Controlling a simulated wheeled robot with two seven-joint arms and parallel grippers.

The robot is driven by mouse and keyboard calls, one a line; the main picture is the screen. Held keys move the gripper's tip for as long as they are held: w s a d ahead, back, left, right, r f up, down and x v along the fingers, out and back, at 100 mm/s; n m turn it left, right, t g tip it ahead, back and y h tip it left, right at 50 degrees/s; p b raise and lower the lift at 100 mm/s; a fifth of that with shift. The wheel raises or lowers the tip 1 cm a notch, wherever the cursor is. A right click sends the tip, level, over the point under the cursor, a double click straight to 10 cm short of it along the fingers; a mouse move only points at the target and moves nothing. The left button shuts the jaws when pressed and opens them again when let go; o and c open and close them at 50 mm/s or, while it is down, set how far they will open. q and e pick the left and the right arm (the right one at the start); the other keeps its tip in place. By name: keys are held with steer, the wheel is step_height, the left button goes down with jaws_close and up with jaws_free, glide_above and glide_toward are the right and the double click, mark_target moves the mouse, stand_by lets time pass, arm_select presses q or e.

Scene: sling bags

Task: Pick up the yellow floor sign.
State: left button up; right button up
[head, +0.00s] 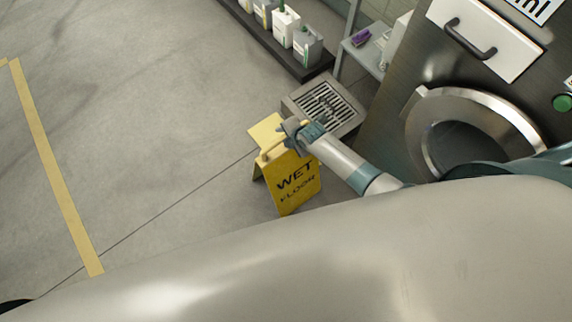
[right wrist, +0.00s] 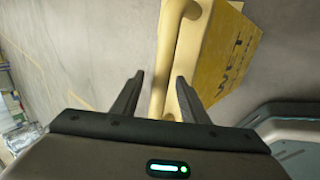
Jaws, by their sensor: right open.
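The yellow floor sign (head: 290,181) stands on the floor as an open A-frame, with "WET FLOOR" on its face. It also shows in the right wrist view (right wrist: 226,55), with a rounded handle bar (right wrist: 168,45) along its top. My right gripper (head: 283,142) is at the top of the sign. In the right wrist view my right gripper (right wrist: 158,88) is open, with one finger on each side of the handle bar. Whether a finger touches the bar, I cannot tell. My left gripper is not in view.
A floor drain grate (head: 328,102) lies just behind the sign. A washing machine (head: 455,110) with a round door stands to the right. Several bottles (head: 283,25) stand on a low dark shelf at the back. Open floor lies left, with a yellow line (head: 55,165).

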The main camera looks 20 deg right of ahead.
jaws_close()
stand_by(1.4)
